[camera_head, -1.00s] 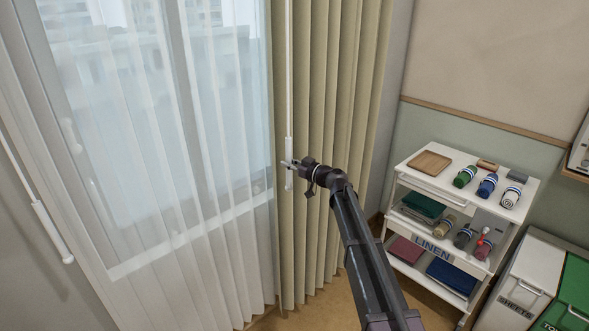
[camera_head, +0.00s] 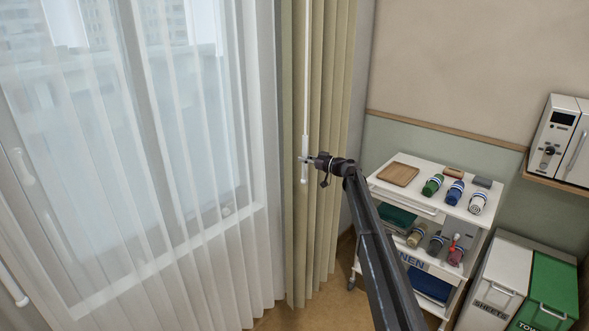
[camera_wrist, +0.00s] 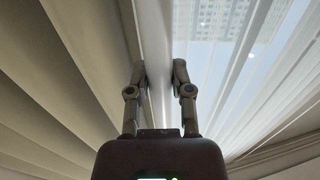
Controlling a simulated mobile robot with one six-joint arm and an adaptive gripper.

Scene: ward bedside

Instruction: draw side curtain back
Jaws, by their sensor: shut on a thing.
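The beige side curtain (camera_head: 331,110) hangs in narrow folds at the right edge of the window, bunched close to the wall corner. A white draw wand (camera_head: 307,70) hangs down along its left part and ends in a thicker grip. My gripper (camera_head: 306,159) is shut on the wand's lower grip, with my arm reaching in from the lower right. In the wrist view my two fingers (camera_wrist: 159,72) close around the pale wand (camera_wrist: 151,35), with the beige curtain (camera_wrist: 55,75) to the left.
A sheer white curtain (camera_head: 170,190) covers the window. Another white wand grip (camera_head: 13,288) shows at the far left. A linen trolley (camera_head: 425,208) stands right of the curtain, partly behind my arm. White and green bins (camera_head: 553,285) and a wall shelf with devices (camera_head: 556,140) are farther right.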

